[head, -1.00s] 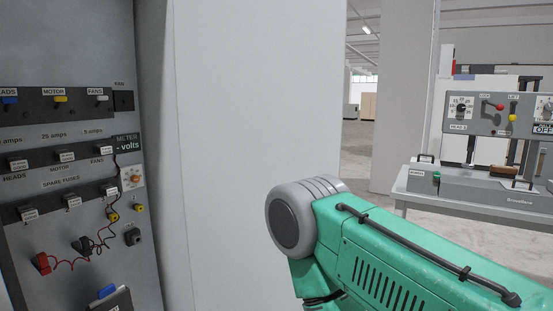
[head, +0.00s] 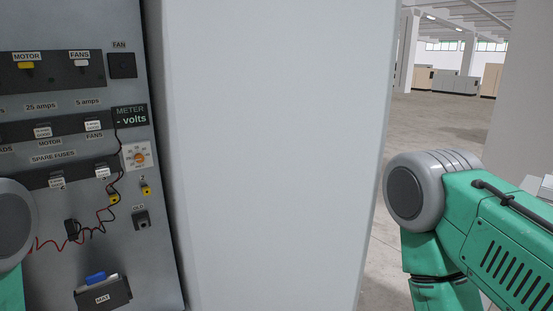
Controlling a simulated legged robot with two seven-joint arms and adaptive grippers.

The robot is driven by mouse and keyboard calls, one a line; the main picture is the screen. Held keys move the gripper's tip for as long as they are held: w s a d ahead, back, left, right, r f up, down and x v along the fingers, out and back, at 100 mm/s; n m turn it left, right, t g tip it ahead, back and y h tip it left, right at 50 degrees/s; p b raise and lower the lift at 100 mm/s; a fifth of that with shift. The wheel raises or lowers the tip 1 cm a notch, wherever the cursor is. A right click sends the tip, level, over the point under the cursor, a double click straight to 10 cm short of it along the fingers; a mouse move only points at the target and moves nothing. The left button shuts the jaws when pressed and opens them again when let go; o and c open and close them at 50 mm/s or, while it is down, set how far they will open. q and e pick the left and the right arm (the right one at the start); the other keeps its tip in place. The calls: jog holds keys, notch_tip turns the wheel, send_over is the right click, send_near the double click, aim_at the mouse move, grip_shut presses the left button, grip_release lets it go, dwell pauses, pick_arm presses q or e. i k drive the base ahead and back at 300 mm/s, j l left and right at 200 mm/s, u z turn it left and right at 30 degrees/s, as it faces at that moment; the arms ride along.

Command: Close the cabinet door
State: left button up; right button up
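The cabinet door (head: 275,150) is the large pale grey panel in the middle of the head view. It stands open, swung out from the right side of the cabinet interior (head: 130,190). The interior shows a grey panel with switches, fuses, a meter and wires. Part of my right arm (head: 470,215), green with a grey joint, is at the right, beyond the door's right edge in the picture. Part of my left arm (head: 12,225) shows at the left edge, in front of the panel. Neither gripper is in view.
Bare concrete floor (head: 440,130) lies open to the right of the door. Pale cabinets (head: 455,87) stand far back, and a grey pillar (head: 528,90) rises at the right.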

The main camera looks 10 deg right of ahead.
aim_at(282, 107)
jog(key=i+l+u, duration=0.25)
jog(key=l+u, duration=0.25)
jog(key=l, duration=0.25)
jog(key=i+l+u, duration=0.15)
jog(key=l+u, duration=0.15)
jog(key=l, duration=0.15)
jog(key=l+u, duration=0.25)
jog(key=l, duration=0.2)
jog(key=i, duration=0.05)
